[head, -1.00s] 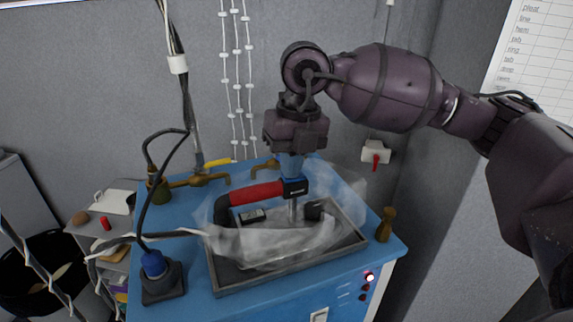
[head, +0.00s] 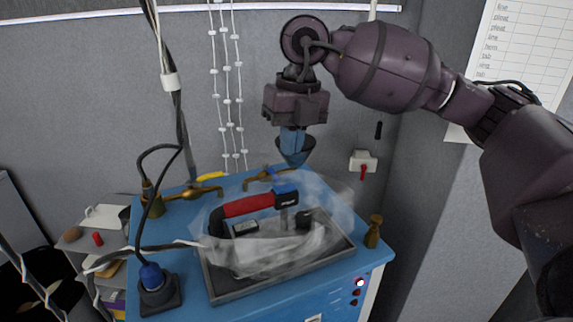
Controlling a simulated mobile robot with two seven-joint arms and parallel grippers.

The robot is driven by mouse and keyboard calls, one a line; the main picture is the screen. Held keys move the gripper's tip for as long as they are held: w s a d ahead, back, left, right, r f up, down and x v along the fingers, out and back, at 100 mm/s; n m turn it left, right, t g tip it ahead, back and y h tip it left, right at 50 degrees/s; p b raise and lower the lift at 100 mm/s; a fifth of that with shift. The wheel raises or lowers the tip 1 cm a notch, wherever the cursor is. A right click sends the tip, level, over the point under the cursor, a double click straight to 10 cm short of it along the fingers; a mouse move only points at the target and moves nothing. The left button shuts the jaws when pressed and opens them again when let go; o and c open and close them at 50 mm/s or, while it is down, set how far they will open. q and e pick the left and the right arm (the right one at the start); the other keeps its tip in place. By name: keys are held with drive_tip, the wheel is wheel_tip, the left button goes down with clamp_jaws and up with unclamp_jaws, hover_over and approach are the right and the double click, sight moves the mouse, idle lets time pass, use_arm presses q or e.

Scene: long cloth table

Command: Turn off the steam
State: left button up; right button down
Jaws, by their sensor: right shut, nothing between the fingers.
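A steam iron with a red and black handle (head: 248,206) sits in a grey tray (head: 232,293) on a blue boiler cabinet (head: 190,235). White translucent steam (head: 325,200) drifts around the iron and blurs its body. My right gripper (head: 294,163) hangs pointing down, shut and empty, above and behind the blue front end of the handle, seemingly apart from it. Brass taps (head: 190,192) stand at the cabinet's back; another tap (head: 262,179) is just left of the gripper. A lit button (head: 360,282) is on the cabinet's front. My left gripper is not in view.
A brass post (head: 373,232) stands at the right corner. A white wall box with a red lever (head: 363,165) is behind. A cluttered shelf (head: 85,245) stands left.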

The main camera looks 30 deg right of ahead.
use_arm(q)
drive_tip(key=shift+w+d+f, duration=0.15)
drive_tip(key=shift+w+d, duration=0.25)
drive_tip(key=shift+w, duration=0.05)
use_arm(e)
wheel_tip(320, 180, up, 7)
drive_tip(key=d, duration=0.1)
drive_tip(key=shift+w+d, duration=0.2)
